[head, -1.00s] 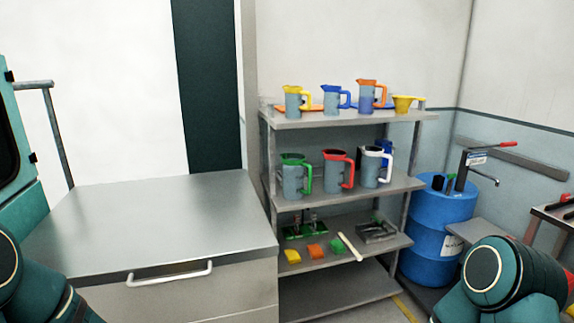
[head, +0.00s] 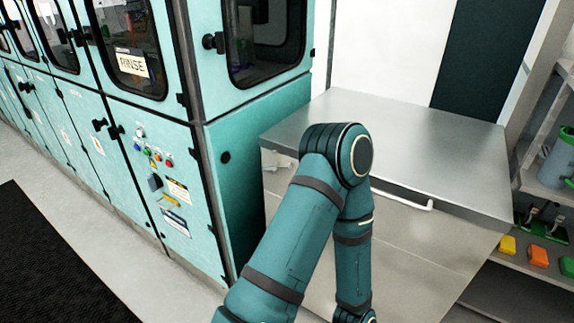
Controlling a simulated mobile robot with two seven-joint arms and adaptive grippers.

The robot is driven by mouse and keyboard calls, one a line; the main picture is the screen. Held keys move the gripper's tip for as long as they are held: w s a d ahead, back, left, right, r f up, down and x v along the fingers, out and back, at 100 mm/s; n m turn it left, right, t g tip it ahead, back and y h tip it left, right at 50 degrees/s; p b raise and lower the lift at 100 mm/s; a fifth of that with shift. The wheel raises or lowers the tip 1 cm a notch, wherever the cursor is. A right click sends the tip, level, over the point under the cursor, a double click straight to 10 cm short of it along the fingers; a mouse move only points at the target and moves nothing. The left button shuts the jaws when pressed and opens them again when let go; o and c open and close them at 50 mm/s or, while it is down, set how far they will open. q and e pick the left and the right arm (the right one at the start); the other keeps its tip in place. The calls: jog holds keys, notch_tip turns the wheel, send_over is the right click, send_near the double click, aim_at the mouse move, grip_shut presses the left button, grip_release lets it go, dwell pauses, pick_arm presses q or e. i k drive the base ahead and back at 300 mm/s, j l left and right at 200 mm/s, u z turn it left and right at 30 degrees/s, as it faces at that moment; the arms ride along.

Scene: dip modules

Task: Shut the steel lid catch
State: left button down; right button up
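A cabinet with a brushed steel top (head: 400,140) stands right of the machine, with a bar handle (head: 400,196) on its front. The top lies flat. I cannot make out a lid catch for certain; a small pale fitting (head: 272,160) shows at the cabinet's left front edge, too small to read. My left arm rises in front of the cabinet, its elbow over the top's front edge and its forearm hanging down. It hides part of the front. My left gripper is below the frame. My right arm and gripper are out of view.
A teal machine (head: 240,170) with windowed doors, black latches, buttons and a RINSE label fills the left. A shelf rack (head: 545,190) with coloured items stands at the right. A black mat (head: 45,265) lies on the floor at the lower left; pale floor is clear beside it.

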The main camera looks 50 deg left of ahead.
aim_at(274, 167)
jog(key=j+u, duration=0.1)
jog(key=u, duration=0.7)
jog(key=j+u, duration=0.2)
jog(key=u, duration=0.15)
jog(key=j+u, duration=0.1)
jog(key=u, duration=0.3)
jog(key=i+l+u, duration=0.2)
jog(key=i+l, duration=0.35)
jog(key=j, duration=0.1)
jog(key=l, duration=0.1)
